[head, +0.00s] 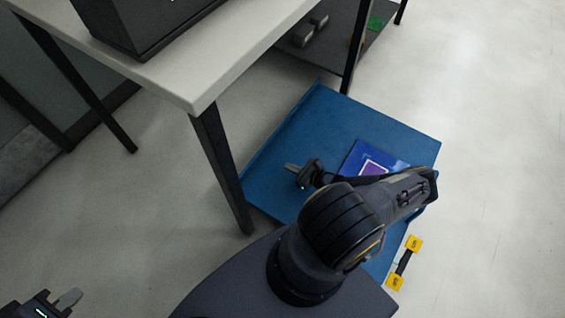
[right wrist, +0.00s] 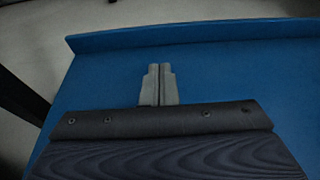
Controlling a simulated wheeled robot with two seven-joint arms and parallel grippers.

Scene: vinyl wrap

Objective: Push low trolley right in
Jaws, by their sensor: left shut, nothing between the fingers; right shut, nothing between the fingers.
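The low trolley (head: 290,135) is a flat blue platform on the floor, partly beneath the table's edge, with a raised lip along its far left side. It also fills most of the right wrist view (right wrist: 230,70), where the lip runs across the top. My right gripper (head: 290,168) is shut and empty over the trolley's left part; in the right wrist view its fingertips (right wrist: 159,68) point toward the lip, apart from it. I cannot tell its height above the deck. My left gripper (head: 72,297) is shut and empty at the bottom left corner. My right arm hides the trolley's near part.
A white table (head: 190,75) with black legs stands at the upper left, one leg (head: 220,170) close beside the trolley. A blue-purple printed item (head: 365,160) lies on the trolley. A yellow-ended black bar (head: 404,262) is at the trolley's right. Open floor extends right.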

